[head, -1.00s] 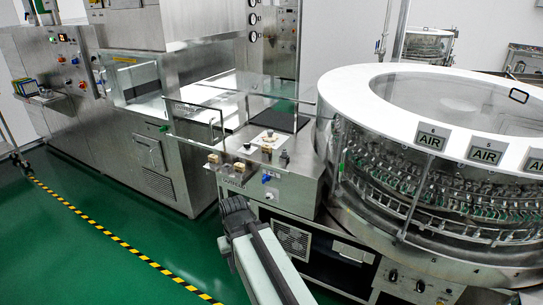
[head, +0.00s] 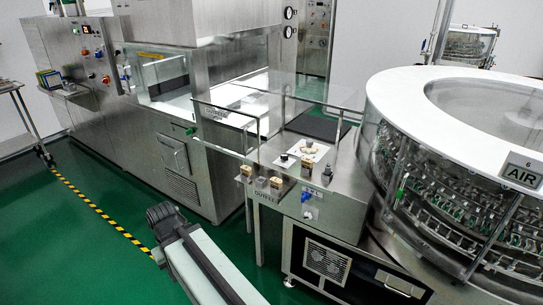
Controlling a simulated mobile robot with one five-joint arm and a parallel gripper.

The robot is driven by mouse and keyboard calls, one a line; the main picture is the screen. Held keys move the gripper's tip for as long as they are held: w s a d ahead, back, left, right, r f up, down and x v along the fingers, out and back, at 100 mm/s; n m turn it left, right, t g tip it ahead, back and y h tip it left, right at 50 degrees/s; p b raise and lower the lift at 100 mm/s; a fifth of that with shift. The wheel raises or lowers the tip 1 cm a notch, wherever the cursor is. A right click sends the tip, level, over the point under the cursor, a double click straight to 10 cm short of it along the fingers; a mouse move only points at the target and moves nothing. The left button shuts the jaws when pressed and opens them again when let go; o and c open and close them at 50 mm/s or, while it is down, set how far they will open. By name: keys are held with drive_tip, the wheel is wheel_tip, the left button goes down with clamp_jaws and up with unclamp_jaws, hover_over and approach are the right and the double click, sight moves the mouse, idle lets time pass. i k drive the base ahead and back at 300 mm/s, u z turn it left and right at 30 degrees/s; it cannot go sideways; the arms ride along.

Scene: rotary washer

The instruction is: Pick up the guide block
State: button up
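Small blocks sit on the steel outfeed table beside the rotary washer. Two are tan, a left tan block (head: 246,171) and a right tan block (head: 277,183), at the table's front left edge. A grey block (head: 261,183) is between them. I cannot tell for sure which is the guide block. My arm reaches up from the bottom of the picture, ending in a dark joint left of and below the table, apart from the blocks. My gripper's fingers do not show.
The outfeed table (head: 334,186) has clear guard panels above its back. A white plate with a knob (head: 310,150) lies on it. The round washer (head: 400,100) stands close on the right. Open green floor (head: 105,250) lies to the left, crossed by a yellow-black stripe (head: 98,210).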

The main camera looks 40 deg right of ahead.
sight(308, 163)
drive_tip(key=i, duration=1.05)
drive_tip(key=z, duration=0.75)
drive_tip(key=k, duration=0.75)
drive_tip(key=z, duration=0.05)
drive_tip(key=i, duration=0.9)
drive_tip(key=u, duration=0.05)
